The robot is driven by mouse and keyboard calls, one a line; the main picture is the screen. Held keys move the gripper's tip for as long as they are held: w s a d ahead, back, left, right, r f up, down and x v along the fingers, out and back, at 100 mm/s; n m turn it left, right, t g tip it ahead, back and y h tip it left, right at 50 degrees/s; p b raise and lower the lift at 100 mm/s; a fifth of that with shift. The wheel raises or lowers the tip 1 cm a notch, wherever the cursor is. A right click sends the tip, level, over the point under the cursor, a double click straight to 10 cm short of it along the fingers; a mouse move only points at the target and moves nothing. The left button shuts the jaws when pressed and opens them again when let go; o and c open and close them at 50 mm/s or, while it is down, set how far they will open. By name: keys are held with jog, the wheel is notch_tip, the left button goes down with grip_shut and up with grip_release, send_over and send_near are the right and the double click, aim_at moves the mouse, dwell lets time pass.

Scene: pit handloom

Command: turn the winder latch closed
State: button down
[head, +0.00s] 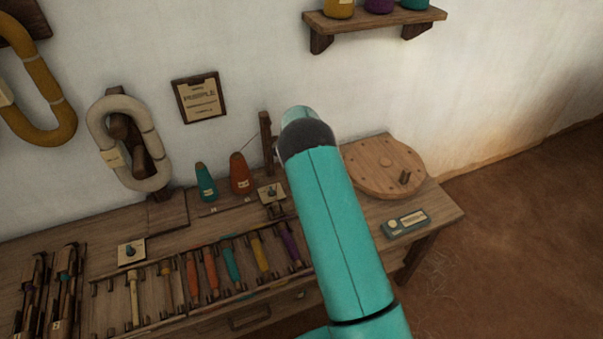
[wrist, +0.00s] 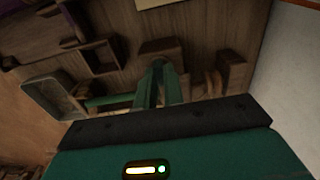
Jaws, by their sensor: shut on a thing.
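My gripper (wrist: 160,72) shows in the wrist view with its two green fingers close together. It is shut on a small piece at its fingertips, which I take to be the winder latch; the fingers hide most of it. A wooden block (wrist: 161,47) lies right beyond the fingertips. How far the latch is turned cannot be told. In the head view my teal arm reaches across the bench, and the gripper is hidden behind it. A small plate with a dark knob (head: 269,192) shows left of the arm.
The wooden bench (head: 170,215) carries two yarn cones, a rack of coloured bobbins, a round wooden disc (head: 384,162) with a peg and a teal box (head: 406,222). The white wall, with hanging skeins and a shelf (head: 375,19), stands behind. Bare floor is at right.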

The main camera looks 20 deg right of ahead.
dwell(0.3)
jog(key=c, duration=1.5)
grip_release()
jog(key=shift+r, duration=0.15)
notch_tip(320, 180, up, 14)
jog(key=shift+f, duration=0.25)
jog(key=shift+r, duration=0.1)
